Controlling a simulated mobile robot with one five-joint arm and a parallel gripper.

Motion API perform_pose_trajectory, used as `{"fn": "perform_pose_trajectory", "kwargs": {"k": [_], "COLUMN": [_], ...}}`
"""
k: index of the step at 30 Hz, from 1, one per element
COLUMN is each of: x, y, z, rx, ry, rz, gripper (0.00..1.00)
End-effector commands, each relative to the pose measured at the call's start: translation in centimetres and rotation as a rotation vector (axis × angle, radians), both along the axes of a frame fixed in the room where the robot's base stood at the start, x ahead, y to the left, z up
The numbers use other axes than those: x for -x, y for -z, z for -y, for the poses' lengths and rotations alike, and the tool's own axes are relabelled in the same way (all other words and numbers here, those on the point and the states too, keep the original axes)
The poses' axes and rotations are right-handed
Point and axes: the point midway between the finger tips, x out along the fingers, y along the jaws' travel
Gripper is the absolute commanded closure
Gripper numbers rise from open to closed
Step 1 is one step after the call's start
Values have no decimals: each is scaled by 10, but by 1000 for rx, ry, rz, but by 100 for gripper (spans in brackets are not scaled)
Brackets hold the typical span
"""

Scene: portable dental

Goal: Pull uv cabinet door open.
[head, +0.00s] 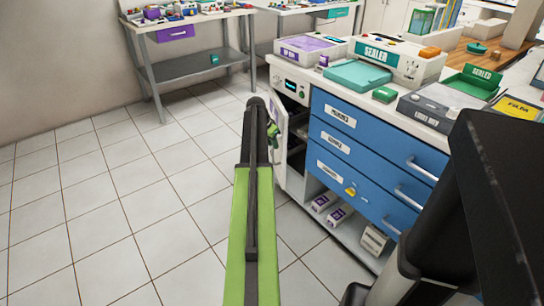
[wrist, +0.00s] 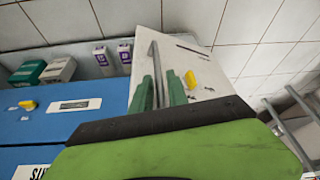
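The UV cabinet (head: 291,83) is at the left end of the counter, with a small lit display above its opening. Its white door (head: 279,126) stands partly open, and dark shelves show inside. In the wrist view the door (wrist: 200,62) is a pale panel with a slim grey handle (wrist: 154,62) and a yellow piece (wrist: 190,80) beside it. My gripper (head: 272,131) is at the door's outer side, mostly hidden behind my arm in the head view. In the wrist view its green fingers (wrist: 159,88) lie on both sides of the handle and appear closed on it.
Blue drawers (head: 365,160) with bar handles are right of the cabinet, above an open shelf (head: 350,238) of small boxes. The counter holds a sealer (head: 400,60) and trays. Tiled floor (head: 130,200) left of the door is clear. A grey table (head: 195,68) stands behind.

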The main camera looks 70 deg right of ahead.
Motion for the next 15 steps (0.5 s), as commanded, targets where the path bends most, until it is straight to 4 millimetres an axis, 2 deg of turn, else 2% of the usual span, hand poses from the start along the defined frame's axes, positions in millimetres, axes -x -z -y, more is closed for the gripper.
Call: {"fn": "perform_pose_trajectory", "kwargs": {"k": [1,2,10,15], "x": [1,1,2,1], "y": [11,12,10,10], "z": [3,4,4,4], "rx": [0,0,0,0], "ry": [0,0,0,-1], "rz": [0,0,1,0], "gripper": [80,80,80,100]}}
